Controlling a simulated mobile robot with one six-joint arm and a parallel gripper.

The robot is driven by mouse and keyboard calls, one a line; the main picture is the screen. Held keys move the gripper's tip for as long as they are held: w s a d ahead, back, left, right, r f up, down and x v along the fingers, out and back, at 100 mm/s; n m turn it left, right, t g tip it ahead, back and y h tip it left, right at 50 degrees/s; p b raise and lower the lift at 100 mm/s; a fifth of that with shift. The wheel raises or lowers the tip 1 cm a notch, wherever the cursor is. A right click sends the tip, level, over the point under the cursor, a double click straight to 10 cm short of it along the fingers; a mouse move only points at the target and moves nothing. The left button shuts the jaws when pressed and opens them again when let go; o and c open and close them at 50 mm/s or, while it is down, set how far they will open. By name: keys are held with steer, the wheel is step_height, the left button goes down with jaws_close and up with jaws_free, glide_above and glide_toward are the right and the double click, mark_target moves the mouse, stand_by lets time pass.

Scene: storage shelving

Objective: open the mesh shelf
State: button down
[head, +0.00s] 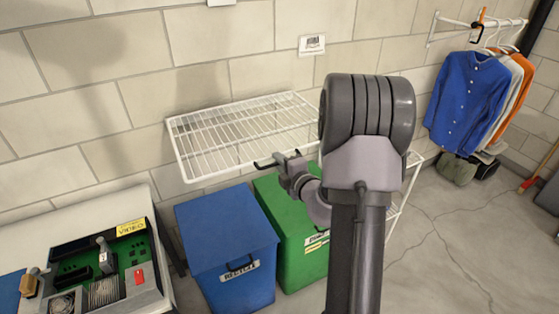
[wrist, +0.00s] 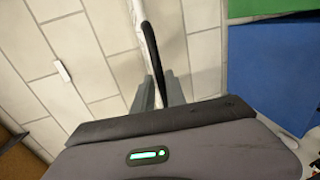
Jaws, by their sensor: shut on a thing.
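The white wire mesh shelf (head: 235,130) sticks out from the block wall above the bins. Its right part is hidden behind my arm. A black handle (head: 264,164) shows at its front edge. My gripper (head: 287,164) is at that front edge, by the handle. In the wrist view, the black handle (wrist: 150,42) runs down between the two grey fingers of my gripper (wrist: 159,95), which are shut on it. The white shelf edge (wrist: 137,14) runs beside the handle there.
A blue recycle bin (head: 225,240) and a green bin (head: 290,225) stand beneath the shelf. Clothes (head: 466,100) hang on a wall rack at right. The concrete floor (head: 445,250) at right is mostly clear.

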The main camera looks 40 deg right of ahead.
step_height(320, 180, up, 8)
steer(key=p, duration=0.7)
steer(key=shift+w, duration=0.35)
steer(key=c, duration=1.5)
jaws_free()
steer(key=shift+d+f, duration=0.1)
steer(key=p+v, duration=1.2)
steer(key=v, duration=0.5)
steer(key=shift+s, duration=0.1)
